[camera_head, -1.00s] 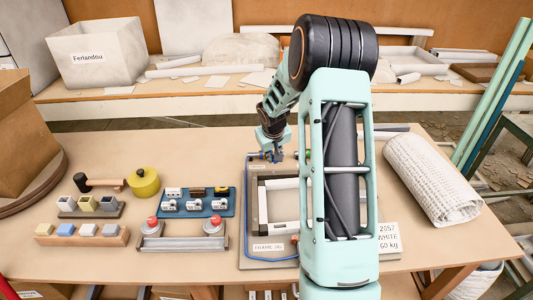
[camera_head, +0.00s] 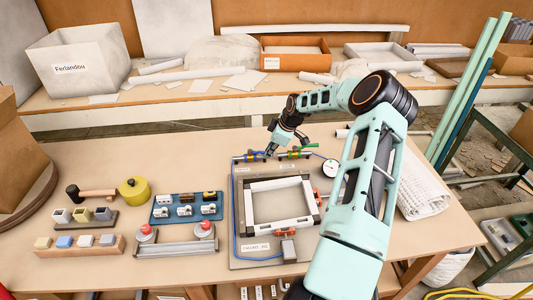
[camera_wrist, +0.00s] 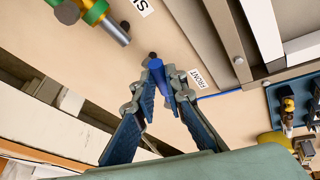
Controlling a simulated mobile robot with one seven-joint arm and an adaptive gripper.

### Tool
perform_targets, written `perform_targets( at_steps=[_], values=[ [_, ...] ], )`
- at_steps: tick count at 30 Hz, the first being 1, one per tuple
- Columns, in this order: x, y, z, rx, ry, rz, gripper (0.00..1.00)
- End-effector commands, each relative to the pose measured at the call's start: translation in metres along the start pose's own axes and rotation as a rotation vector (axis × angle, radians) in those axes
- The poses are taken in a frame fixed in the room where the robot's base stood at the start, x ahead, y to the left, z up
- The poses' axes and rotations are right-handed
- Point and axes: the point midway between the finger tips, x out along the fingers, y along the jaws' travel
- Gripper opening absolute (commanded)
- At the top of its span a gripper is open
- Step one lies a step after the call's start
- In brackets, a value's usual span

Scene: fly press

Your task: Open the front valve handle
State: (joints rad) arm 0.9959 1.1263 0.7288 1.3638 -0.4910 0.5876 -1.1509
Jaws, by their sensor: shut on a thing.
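The front valve (camera_head: 251,157) sits at the back left edge of the frame fixture, with a blue hose running from it. In the wrist view its blue handle (camera_wrist: 157,72) stands between my fingertips, beside a label reading FRONT (camera_wrist: 197,80). My gripper (camera_wrist: 160,82) is shut on this blue handle. In the head view my gripper (camera_head: 269,152) is at the front valve, and the fingers partly hide the handle. A second valve (camera_head: 295,154) with a green handle lies to the right; its green and metal body (camera_wrist: 97,14) shows at the top of the wrist view.
The fixture (camera_head: 237,210) holds a square frame (camera_head: 250,205). A round gauge (camera_head: 330,168) is right of the green valve. A white roll (camera_head: 420,195) lies right.

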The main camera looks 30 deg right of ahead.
Motion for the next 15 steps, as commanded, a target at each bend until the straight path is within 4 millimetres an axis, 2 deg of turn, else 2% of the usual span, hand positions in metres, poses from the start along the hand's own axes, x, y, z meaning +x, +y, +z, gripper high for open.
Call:
perform_targets(
  at_steps=[4, 15],
  values=[
    [0.006, 0.013, 0.002, -0.114, 0.027, -0.042, 0.00],
    [0.008, 0.028, 0.000, -0.302, 0.063, -0.118, 0.00]
  ],
)
